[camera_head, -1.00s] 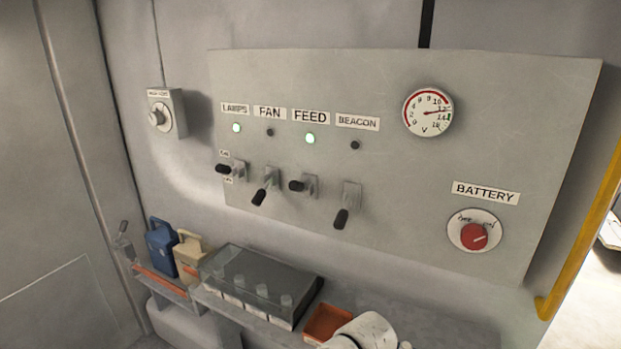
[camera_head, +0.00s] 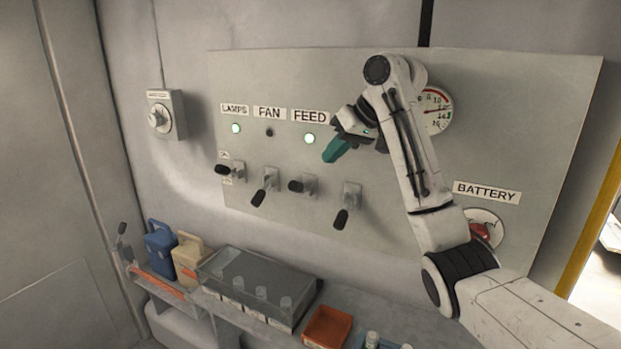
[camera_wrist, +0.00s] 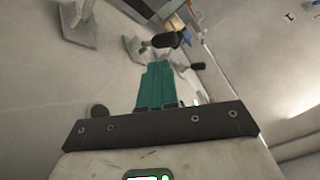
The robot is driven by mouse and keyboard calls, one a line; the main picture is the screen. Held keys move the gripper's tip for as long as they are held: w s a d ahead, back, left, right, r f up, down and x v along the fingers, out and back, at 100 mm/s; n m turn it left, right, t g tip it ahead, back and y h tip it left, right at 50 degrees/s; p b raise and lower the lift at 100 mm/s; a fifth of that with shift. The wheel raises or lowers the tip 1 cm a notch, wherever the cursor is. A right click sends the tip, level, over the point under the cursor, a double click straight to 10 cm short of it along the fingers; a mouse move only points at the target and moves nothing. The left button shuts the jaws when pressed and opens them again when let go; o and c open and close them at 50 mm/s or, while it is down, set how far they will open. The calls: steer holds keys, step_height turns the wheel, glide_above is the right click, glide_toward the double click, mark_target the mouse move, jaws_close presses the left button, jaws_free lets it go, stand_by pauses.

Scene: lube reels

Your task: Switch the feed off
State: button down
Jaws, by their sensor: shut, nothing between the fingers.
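The feed switch (camera_head: 303,185) is a small lever with a black grip on the grey wall panel, under the FEED label (camera_head: 310,116). Its grip sticks out toward the left, higher than the hanging fan lever (camera_head: 264,191) and beacon lever (camera_head: 345,208). The green feed lamp (camera_head: 309,139) is lit. My gripper (camera_head: 331,156) has teal fingers closed together and empty, up and to the right of the feed lever and apart from it. In the wrist view the shut fingers (camera_wrist: 155,86) point toward black-gripped levers; I cannot tell which is which.
The lamps lever (camera_head: 228,169) sticks out at left under its lit lamp. My arm covers the BEACON label and part of the gauge (camera_head: 439,104) and the red battery knob (camera_head: 480,231). Below are a shelf with a clear-lidded box (camera_head: 262,280), an orange tray (camera_head: 327,326) and jugs.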

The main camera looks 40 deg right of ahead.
mark_target(302, 185)
steer(key=shift+d+r, duration=0.2)
steer(key=shift+r, duration=0.2)
steer(key=p+x, duration=0.2)
steer(key=x, duration=0.8)
steer(key=shift+w+a+f, duration=0.1)
steer(key=shift+f, duration=0.05)
